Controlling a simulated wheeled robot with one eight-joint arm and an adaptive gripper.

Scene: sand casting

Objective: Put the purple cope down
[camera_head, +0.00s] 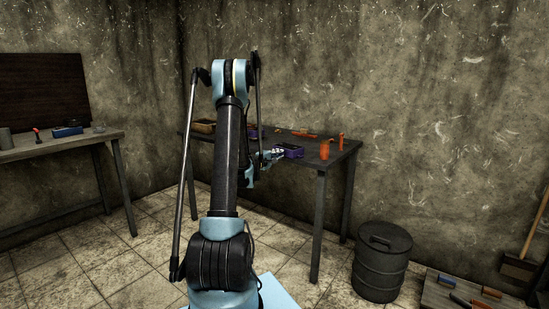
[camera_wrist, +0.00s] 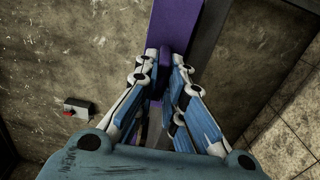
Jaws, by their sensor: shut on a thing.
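The purple cope (camera_head: 289,151) is a small dark purple box shape at the front edge of the dark table in the head view. In the wrist view the purple cope (camera_wrist: 176,25) shows as a purple bar running up between the fingers. My gripper (camera_wrist: 166,62) is shut on its edge there, and the fingers hide part of it. In the head view my gripper (camera_head: 275,155) reaches the cope from the left. I cannot tell whether the cope touches the tabletop.
The dark table (camera_head: 332,160) holds an orange cup (camera_head: 324,150), a small orange item (camera_head: 341,141), orange-handled tools (camera_head: 304,134) and a tan box (camera_head: 204,127). Another purple piece (camera_head: 254,133) is partly behind my arm. A lidded black barrel (camera_head: 381,265) stands right of the table.

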